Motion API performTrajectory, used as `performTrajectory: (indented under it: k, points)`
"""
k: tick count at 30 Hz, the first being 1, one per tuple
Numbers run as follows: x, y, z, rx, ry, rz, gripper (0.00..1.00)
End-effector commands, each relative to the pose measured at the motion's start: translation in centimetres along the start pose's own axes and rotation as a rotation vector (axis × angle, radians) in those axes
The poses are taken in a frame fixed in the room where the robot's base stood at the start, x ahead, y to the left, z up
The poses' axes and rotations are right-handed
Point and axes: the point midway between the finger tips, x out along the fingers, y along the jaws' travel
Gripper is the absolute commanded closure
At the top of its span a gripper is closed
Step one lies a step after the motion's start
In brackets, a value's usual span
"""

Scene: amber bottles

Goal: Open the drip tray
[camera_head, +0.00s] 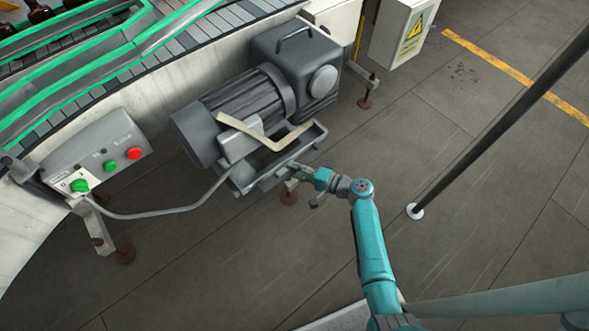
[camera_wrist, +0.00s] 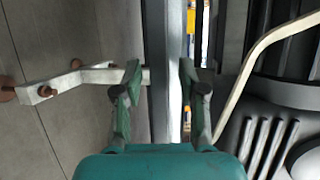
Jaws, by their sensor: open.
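A grey metal tray-like frame (camera_head: 243,180) sits low under the motor; I take it for the drip tray, though its inside is mostly hidden. My gripper (camera_head: 294,178) is at its near edge. In the wrist view my gripper (camera_wrist: 160,78) is open, one finger on each side of a long grey metal bar (camera_wrist: 158,30). The bar runs straight away between the fingers. I cannot tell whether either finger touches it.
The grey motor (camera_head: 245,105) stands above the frame, with a bent beige strip (camera_head: 265,138) in front. A cable hangs from the control box (camera_head: 97,152) at left. Conveyor legs stand at both sides. A dark post (camera_head: 490,120) rises at right. The tiled floor in front is clear.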

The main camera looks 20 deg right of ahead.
Motion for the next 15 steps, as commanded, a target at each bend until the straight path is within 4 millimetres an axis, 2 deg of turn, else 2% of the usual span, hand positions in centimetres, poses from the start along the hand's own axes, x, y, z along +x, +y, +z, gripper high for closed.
performTrajectory:
  k: [11,12,15]
  points:
    - [0.71,0.02,0.02,0.0,0.0,0.0,0.59]
    - [0.71,0.02,0.02,0.0,0.0,0.0,0.61]
    - [0.7,0.02,0.02,0.0,0.0,0.001,0.86]
